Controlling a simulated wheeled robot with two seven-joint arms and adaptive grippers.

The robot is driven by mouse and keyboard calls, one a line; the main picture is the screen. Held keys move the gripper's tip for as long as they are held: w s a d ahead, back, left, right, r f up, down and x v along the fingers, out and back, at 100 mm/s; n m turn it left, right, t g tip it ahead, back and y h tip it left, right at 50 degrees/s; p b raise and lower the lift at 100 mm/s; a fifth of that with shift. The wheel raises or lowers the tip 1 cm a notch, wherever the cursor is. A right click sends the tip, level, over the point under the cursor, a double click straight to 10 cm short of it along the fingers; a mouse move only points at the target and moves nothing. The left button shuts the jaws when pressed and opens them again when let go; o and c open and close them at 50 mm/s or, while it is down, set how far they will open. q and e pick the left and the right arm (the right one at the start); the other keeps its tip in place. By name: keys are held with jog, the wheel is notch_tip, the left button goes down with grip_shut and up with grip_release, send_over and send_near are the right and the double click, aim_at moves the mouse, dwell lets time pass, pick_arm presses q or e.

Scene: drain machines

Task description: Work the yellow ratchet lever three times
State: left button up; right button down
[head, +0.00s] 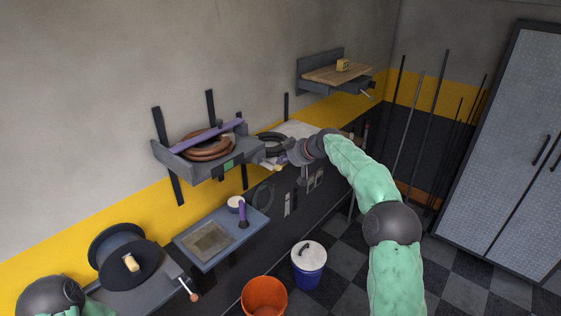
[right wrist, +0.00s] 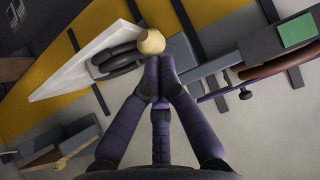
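My right gripper (head: 272,162) reaches to the wall machines in the middle of the head view, beside the grey tray unit with the coiled hose. In the right wrist view my right gripper (right wrist: 158,62) has its dark fingers drawn together. A pale yellow ball knob (right wrist: 151,41) is right at the fingertips; I cannot tell whether they touch it. The knob's shaft is hidden, and I cannot tell for certain that it belongs to the yellow ratchet lever. My left gripper is outside the head view.
A grey tray unit (head: 180,168) holds a brown hose coil (head: 208,147) under a purple bar (head: 205,137). A drum (head: 118,252) stands lower left. A grated sink unit (head: 208,240) is below. Orange (head: 264,297) and blue-white (head: 309,264) buckets stand on the floor.

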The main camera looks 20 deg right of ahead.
jog(key=shift+w+a+f, duration=0.3)
jog(key=shift+f, duration=0.3)
jog(key=shift+s+d+f+b, duration=0.15)
jog(key=shift+f+b, duration=0.15)
jog(key=shift+b, duration=0.4)
jog(key=shift+f+b, duration=0.85)
jog(key=shift+f, duration=0.1)
jog(key=shift+r, duration=0.15)
jog(key=shift+r+p, duration=2.6)
jog(key=shift+r, duration=0.95)
jog(key=shift+f, duration=0.15)
